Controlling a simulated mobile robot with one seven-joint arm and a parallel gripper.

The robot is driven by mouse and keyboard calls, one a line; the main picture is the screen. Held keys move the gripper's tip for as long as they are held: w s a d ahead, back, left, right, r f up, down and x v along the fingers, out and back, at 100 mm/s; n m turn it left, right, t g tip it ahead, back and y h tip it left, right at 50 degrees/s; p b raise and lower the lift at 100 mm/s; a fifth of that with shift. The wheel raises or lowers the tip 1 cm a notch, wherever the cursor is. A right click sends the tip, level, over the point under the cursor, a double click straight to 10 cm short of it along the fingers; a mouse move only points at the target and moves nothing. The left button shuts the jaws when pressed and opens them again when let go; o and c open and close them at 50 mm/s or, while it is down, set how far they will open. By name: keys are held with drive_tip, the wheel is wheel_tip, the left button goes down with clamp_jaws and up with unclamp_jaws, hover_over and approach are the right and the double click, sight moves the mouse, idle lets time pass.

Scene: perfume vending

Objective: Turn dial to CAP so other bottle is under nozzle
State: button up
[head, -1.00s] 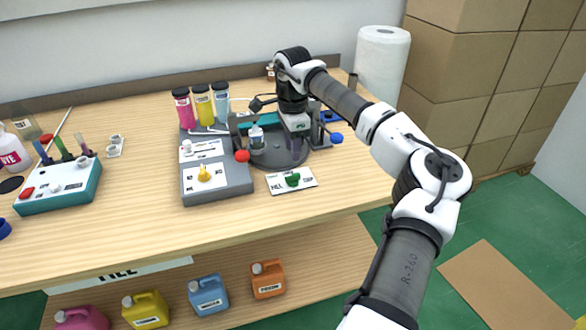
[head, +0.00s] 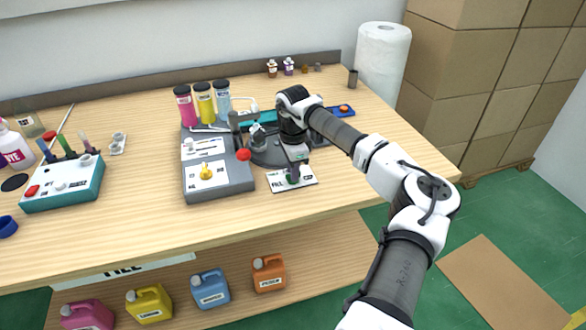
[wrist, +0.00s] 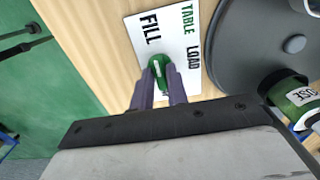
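The dial is a green knob (wrist: 157,73) on a white card (wrist: 181,50) lettered FILL, TABLE and LOAD in the wrist view. I cannot make out a CAP mark. In the head view the card (head: 307,178) lies at the table's front, right of the grey machine. My gripper (wrist: 160,78) points down at the dial, its two purple fingers apart on either side of the knob; contact is unclear. It also shows in the head view (head: 293,177), covering part of the dial. A small bottle (head: 257,134) stands on the dark round turntable (wrist: 240,60); my arm hides part of the turntable.
The grey machine base (head: 219,187) with a yellow knob (head: 207,172) is left of the card. A red ball (head: 243,154) sticks out by the turntable. Pink, yellow and blue cylinders stand behind. Bare table lies in front of and right of the card.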

clamp_jaws()
